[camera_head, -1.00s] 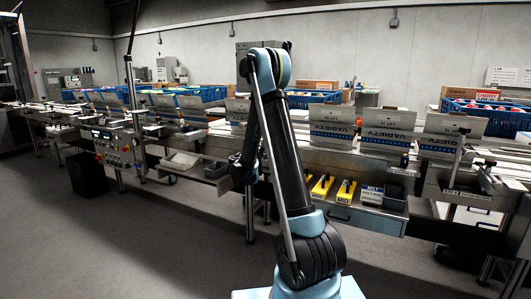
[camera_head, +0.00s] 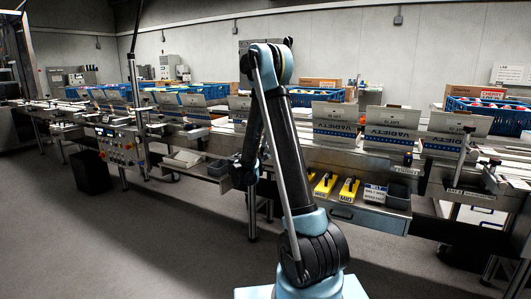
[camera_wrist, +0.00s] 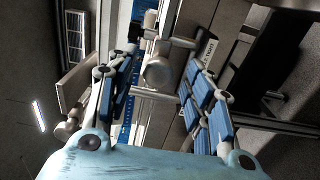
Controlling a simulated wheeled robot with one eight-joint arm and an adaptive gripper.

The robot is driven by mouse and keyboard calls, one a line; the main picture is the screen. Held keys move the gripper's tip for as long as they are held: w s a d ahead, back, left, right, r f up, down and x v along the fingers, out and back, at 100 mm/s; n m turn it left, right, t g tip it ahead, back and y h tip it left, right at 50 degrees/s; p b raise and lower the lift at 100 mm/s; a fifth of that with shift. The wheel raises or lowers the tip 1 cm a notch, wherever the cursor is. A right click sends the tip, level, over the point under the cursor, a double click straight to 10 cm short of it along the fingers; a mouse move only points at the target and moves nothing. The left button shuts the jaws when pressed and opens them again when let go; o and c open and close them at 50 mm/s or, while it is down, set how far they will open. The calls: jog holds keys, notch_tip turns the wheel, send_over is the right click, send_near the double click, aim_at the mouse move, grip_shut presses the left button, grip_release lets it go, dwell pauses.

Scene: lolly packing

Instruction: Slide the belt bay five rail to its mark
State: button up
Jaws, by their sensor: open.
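In the wrist view my gripper (camera_wrist: 162,60) is open, its two blue-padded fingers spread apart. A pale round knob (camera_wrist: 158,73) on a light fitting shows between the fingers; I cannot tell whether either finger touches it. I cannot tell for certain whether this fitting belongs to the bay five rail, and no mark can be made out. A small white label (camera_wrist: 207,52) beside it is too small to read. In the head view the belt line (camera_head: 300,140) runs across behind my arm.
Blue-and-white VARIETY boxes (camera_head: 391,127) stand along the line. A control panel (camera_head: 117,147) stands at left. Blue crates (camera_head: 490,112) stand behind. The floor (camera_head: 150,240) at front left is clear.

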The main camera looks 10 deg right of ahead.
jog(key=v, duration=1)
jog(key=s+d+m+g+y, duration=0.3)
jog(key=s+d+m+g, duration=0.4)
jog(key=s+d, duration=0.95)
jog(key=s+a+f+m+g+y, duration=0.1)
jog(key=s+a+f+y, duration=0.1)
jog(key=s, duration=0.7)
jog(key=s+a+f+m+g+y, duration=0.1)
jog(key=s+a+f+g+y, duration=0.1)
jog(key=s, duration=0.8)
jog(key=s+a+f+m+g+y, duration=0.1)
jog(key=s+a+f+g+y, duration=0.1)
jog(key=s, duration=0.7)
notch_tip(320, 180, down, 2)
jog(key=shift+s+a+f+m+y, duration=0.2)
jog(key=shift+a+f+m+y, duration=0.1)
jog(key=shift+a+y, duration=0.6)
